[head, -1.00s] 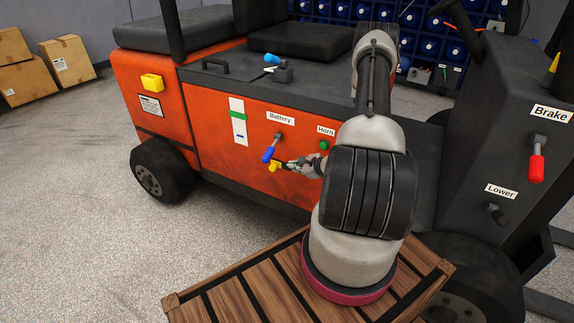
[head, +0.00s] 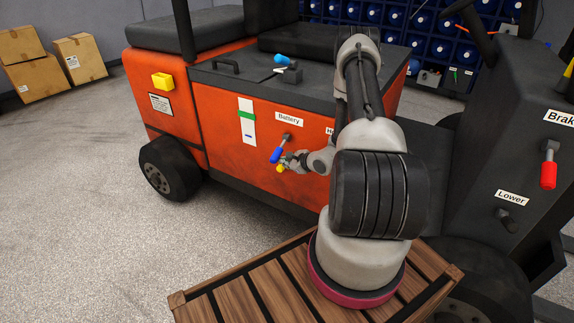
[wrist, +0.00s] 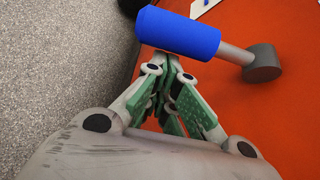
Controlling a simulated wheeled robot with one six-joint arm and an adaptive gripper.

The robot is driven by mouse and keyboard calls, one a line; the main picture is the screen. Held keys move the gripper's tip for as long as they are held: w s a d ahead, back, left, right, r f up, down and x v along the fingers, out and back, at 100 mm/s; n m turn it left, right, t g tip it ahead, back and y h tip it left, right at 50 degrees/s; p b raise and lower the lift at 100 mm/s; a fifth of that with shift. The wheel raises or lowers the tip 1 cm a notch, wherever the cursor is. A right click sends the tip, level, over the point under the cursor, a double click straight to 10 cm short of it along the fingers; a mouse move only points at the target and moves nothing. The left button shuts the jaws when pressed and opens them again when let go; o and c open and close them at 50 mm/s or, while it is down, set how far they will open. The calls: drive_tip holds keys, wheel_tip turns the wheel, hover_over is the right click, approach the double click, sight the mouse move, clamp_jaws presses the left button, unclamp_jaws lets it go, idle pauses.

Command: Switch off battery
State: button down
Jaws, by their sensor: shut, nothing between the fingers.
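The battery switch (head: 277,153) is a lever with a blue handle and grey stem, below the "Battery" label (head: 289,118) on the orange truck side. Its handle points down and left in the head view. In the wrist view the blue handle (wrist: 178,31) lies across the top, just beyond my fingertips. My gripper (head: 287,163) is shut and empty, close beside and below the handle. In the wrist view my gripper (wrist: 170,62) shows its green-padded fingers together; whether they touch the handle I cannot tell.
A white strip (head: 247,133) with a green band is left of the switch. A small yellow piece (head: 281,168) shows by my fingertips. The red brake lever (head: 548,174) and lower lever (head: 507,219) are at right. A slatted wooden surface (head: 233,304) is in front.

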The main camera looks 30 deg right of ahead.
sight(278, 158)
drive_tip(key=shift+s+a+r+m+y, duration=0.15)
drive_tip(key=shift+a+r+m+y, duration=0.15)
drive_tip(key=shift+r+y, duration=0.1)
idle(0.4)
drive_tip(key=r, duration=0.1)
drive_tip(key=r+m+g+y, duration=0.1)
drive_tip(key=a+r, duration=0.1)
drive_tip(key=shift+s+a+m+g+y, duration=0.1)
drive_tip(key=shift+s+m+g+y, duration=0.2)
drive_tip(key=shift+s+m+y, duration=0.1)
drive_tip(key=shift+a+r, duration=0.2)
drive_tip(key=shift+r, duration=1.2)
drive_tip(key=shift+d+r, duration=0.1)
drive_tip(key=shift+r, duration=0.85)
drive_tip(key=shift+w+r, duration=0.15)
